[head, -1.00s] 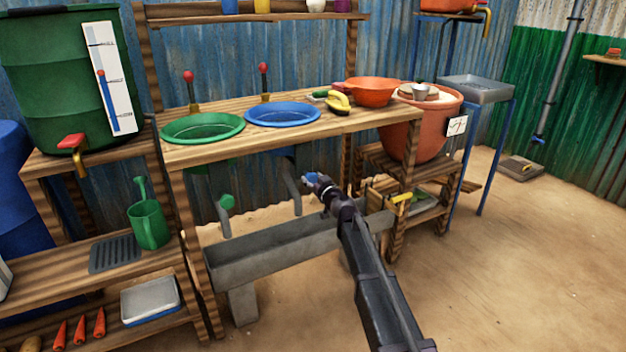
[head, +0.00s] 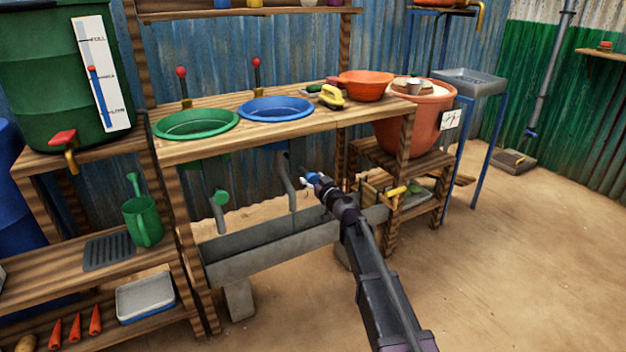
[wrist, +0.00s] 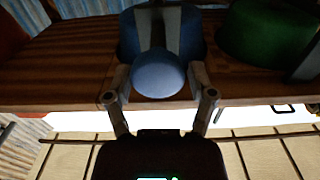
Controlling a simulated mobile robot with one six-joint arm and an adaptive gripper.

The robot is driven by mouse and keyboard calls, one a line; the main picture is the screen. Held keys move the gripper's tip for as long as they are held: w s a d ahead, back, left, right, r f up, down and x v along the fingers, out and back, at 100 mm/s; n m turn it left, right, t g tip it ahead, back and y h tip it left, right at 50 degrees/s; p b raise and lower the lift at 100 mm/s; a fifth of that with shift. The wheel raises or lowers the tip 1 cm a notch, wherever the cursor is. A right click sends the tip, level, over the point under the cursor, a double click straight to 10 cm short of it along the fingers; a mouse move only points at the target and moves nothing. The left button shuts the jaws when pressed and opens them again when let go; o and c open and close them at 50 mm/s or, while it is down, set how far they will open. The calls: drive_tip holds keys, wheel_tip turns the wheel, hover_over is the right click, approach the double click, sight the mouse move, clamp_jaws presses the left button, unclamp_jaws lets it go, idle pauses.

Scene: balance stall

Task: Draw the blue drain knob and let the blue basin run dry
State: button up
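The blue drain knob (head: 312,178) is under the bench in front of the blue basin (head: 276,109). In the wrist view the round blue knob (wrist: 158,73) sits between both fingers of my gripper (wrist: 159,80), with a finger against each side. In the head view my gripper (head: 309,183) reaches in from the lower right and is at the knob. The blue basin's underside (wrist: 130,40) shows behind the knob in the wrist view. The water level in the basin is hard to tell, and I see no clear stream from the grey spout (head: 289,185).
A green basin (head: 196,124) with its own green knob (head: 221,197) is to the left. A grey trough (head: 260,255) runs below the spouts. Bench posts and a low shelf (head: 425,200) stand close right of my arm. The sandy floor at right is open.

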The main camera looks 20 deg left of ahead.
drive_tip(key=shift+o, duration=0.3)
drive_tip(key=v, duration=1.2)
drive_tip(key=shift+s, duration=0.1)
idle(0.5)
